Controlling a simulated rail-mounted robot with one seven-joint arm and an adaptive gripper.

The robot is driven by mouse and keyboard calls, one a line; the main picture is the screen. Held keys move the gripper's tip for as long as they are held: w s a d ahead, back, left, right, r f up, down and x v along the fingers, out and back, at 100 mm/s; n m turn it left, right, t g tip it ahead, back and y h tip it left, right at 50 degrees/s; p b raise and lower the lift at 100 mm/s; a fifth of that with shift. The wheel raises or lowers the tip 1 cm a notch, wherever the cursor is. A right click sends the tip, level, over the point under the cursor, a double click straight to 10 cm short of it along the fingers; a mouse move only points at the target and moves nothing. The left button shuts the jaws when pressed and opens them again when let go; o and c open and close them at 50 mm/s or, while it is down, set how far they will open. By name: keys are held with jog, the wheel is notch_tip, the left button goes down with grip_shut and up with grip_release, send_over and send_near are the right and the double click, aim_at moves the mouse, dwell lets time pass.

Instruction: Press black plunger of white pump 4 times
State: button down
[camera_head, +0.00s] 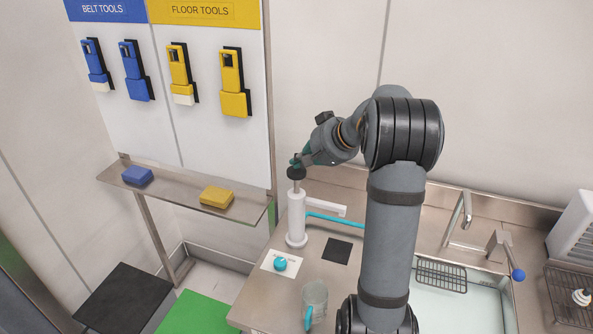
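The white pump (296,218) stands upright on the steel counter, with a round base and a white side arm. Its black plunger knob (296,173) is at the top, above a thin shaft that shows over the white body. My gripper (299,162) is right at the top of the knob, reaching in from the right. Its fingertips look to be touching or just above the knob; I cannot tell which. The fingers are small and dark here, and whether they are open or shut is unclear.
A clear cup (315,299), a teal ball on a white card (270,262) and a black square (337,251) lie near the pump. A teal tube (335,219) runs behind. A sink (460,300) with a faucet is at right. A shelf (180,199) holds blue and yellow blocks.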

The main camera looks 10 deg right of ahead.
aim_at(302, 172)
jog(key=shift+f+b, duration=2.15)
jog(key=shift+b, duration=0.3)
dwell(1.6)
jog(key=shift+r, duration=0.1)
jog(key=shift+r+p, duration=1.65)
jog(key=shift+r, duration=0.85)
jog(key=shift+r+p, duration=1.65)
jog(key=shift+r, duration=0.9)
